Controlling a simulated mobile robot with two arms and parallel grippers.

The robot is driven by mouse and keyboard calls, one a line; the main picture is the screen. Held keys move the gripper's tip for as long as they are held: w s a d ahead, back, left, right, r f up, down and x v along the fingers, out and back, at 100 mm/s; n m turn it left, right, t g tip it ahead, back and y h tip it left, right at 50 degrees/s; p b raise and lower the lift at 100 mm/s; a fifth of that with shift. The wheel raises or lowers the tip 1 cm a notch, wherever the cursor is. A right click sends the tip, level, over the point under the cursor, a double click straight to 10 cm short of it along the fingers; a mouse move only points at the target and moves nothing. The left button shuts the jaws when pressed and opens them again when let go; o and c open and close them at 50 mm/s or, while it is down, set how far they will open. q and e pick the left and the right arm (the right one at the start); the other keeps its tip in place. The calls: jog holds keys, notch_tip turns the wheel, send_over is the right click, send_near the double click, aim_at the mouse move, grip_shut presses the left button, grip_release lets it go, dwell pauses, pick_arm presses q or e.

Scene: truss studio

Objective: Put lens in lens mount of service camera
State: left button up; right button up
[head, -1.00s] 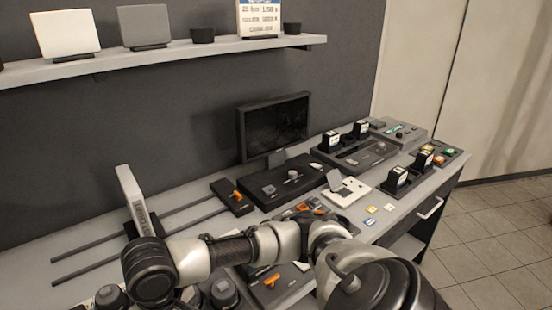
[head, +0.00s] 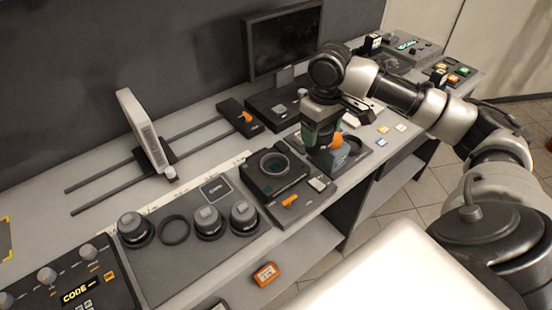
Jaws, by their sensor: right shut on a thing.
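My right gripper (head: 321,148) points down over the bench, right of a dark boxy unit (head: 262,181) with an open round mount (head: 274,163) and an orange lever. It is shut on a small dark thing, apparently a lens, mostly hidden by the fingers. A blue-grey block (head: 341,158) and a dark ring (head: 354,144) show just beside the fingertips; whether they touch is unclear. A dark tray holds several lenses, one at its right end (head: 244,217), and an empty ring (head: 174,231). My left gripper is not in view. I cannot tell which unit is the service camera.
A monitor (head: 285,40) stands behind. An upright white panel (head: 144,130) sits on two dark rails at left. A control panel (head: 70,283) lies front left, and an orange-framed gadget (head: 265,273) sits below the bench edge. Small coloured cards lie to the right.

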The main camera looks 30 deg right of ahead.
jog(key=w+a+f+p, duration=0.1)
jog(key=w+a+f, duration=0.1)
jog(key=w+f, duration=0.1)
jog(key=w+a+f+p, duration=0.1)
jog(key=w+a+f, duration=0.1)
jog(key=w+f, duration=0.1)
jog(key=w+a+f+p, duration=0.1)
jog(key=w+a+f, duration=0.1)
jog(key=w+f, duration=0.1)
jog(key=shift+a+f+p, duration=0.3)
jog(key=shift+p, duration=0.05)
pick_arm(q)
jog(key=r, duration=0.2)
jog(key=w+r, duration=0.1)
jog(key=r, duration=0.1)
pick_arm(e)
jog(key=shift+f, duration=0.5)
jog(key=o, duration=1.3)
jog(key=shift+f, duration=0.1)
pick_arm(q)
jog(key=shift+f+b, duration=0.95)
pick_arm(e)
notch_tip(320, 180, up, 12)
jog(key=shift+r, duration=0.15)
